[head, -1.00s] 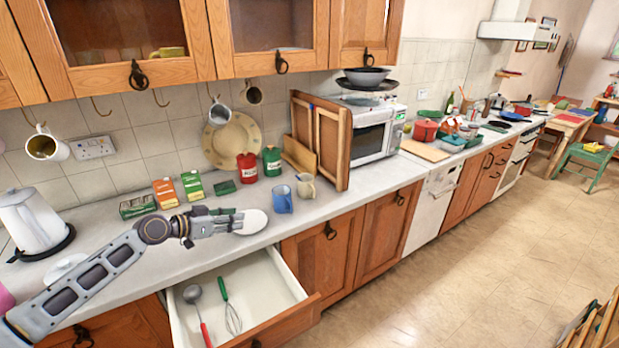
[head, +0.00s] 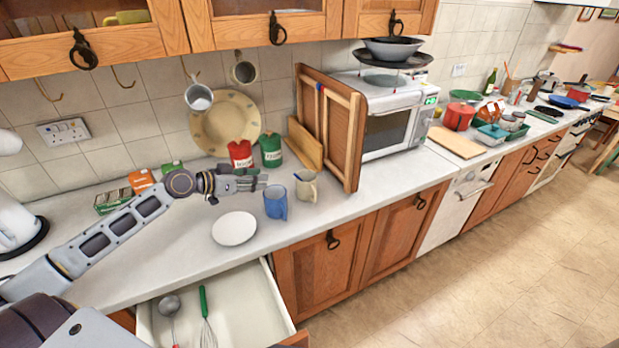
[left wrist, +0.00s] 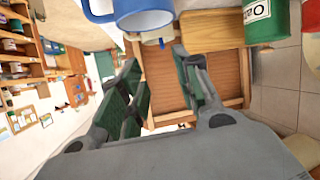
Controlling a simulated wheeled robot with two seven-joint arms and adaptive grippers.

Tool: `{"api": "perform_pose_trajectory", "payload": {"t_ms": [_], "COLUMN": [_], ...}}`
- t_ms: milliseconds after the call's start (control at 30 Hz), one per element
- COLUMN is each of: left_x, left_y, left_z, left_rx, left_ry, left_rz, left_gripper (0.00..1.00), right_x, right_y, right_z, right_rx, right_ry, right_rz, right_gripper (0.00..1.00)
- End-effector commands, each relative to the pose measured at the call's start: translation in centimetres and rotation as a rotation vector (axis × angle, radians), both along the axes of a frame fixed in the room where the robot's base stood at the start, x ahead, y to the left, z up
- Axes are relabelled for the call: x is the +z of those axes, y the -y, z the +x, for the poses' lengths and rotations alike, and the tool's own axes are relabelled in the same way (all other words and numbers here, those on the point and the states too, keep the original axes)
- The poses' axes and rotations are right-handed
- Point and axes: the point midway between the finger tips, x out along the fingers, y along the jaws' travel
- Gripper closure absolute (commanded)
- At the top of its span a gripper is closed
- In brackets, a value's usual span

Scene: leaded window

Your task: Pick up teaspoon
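No teaspoon can be made out for certain. A thin blue tip (head: 297,177) shows at the rim of the cream mug (head: 306,187) and may be a spoon handle. The blue mug (head: 276,202) stands left of the cream mug and shows large at the top of the left wrist view (left wrist: 145,14). My left gripper (head: 262,180) is above the counter, just left of the mugs and near the blue mug's rim. In the left wrist view its fingers (left wrist: 155,62) are apart with nothing between them. My right gripper is not in view.
A white plate (head: 234,229) lies on the counter below the gripper. Red (head: 240,154) and green (head: 271,150) canisters stand behind it. A wooden frame (head: 337,125) leans beside the microwave (head: 398,128). The open drawer (head: 252,309) holds a ladle (head: 169,305) and a whisk (head: 207,330).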

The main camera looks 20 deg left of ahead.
Motion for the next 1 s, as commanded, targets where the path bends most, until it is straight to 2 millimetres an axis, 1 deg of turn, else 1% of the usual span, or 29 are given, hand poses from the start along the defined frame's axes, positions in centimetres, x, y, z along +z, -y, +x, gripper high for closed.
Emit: {"api": "perform_pose_trajectory", "payload": {"t_ms": [567,1000], "left_x": [0.0,-0.6], "left_y": [0.1,0.8], "left_z": [0.0,1.4], "left_rx": [-0.001,0.000], "left_ry": [0.000,0.000], "left_rz": [0.000,-0.002], "left_gripper": [0.67,0.67], "right_x": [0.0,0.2], "right_y": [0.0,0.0], "right_z": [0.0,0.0], "right_rx": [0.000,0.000], "right_ry": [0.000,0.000], "right_rz": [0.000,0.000], "right_gripper": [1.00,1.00]}}
